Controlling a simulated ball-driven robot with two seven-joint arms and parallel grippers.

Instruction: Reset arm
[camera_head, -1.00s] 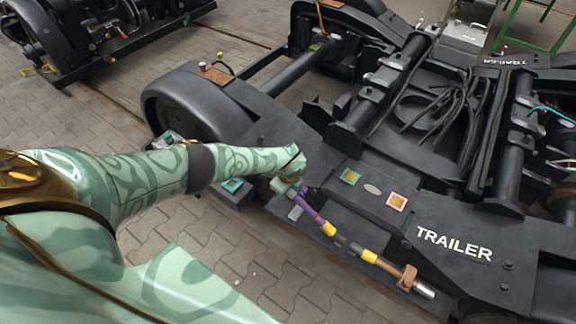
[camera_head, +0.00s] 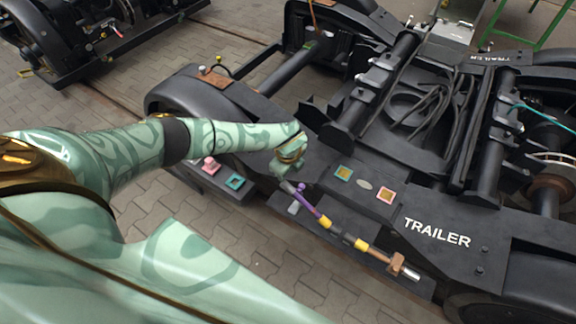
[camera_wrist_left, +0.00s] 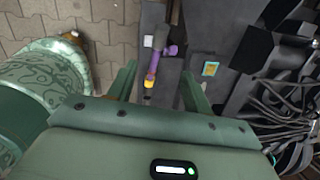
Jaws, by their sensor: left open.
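My left arm comes in from the left in the head view. Its gripper (camera_head: 284,170) is over the side of the black trailer bogie, by the upper end of a purple, yellow and dark rod-like tool (camera_head: 325,222). In the left wrist view the two green fingers of the left gripper (camera_wrist_left: 160,92) are spread wide. The tool's purple part (camera_wrist_left: 153,64) shows beyond and between them, not gripped. The tool lies along a dark ledge of the bogie, with a brown block (camera_head: 397,263) near its far end. My right gripper is not in view.
A teal square (camera_head: 235,181) and a pink piece (camera_head: 210,163) sit on a dark surface left of the gripper. Paved floor (camera_head: 190,214) is open at the front.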

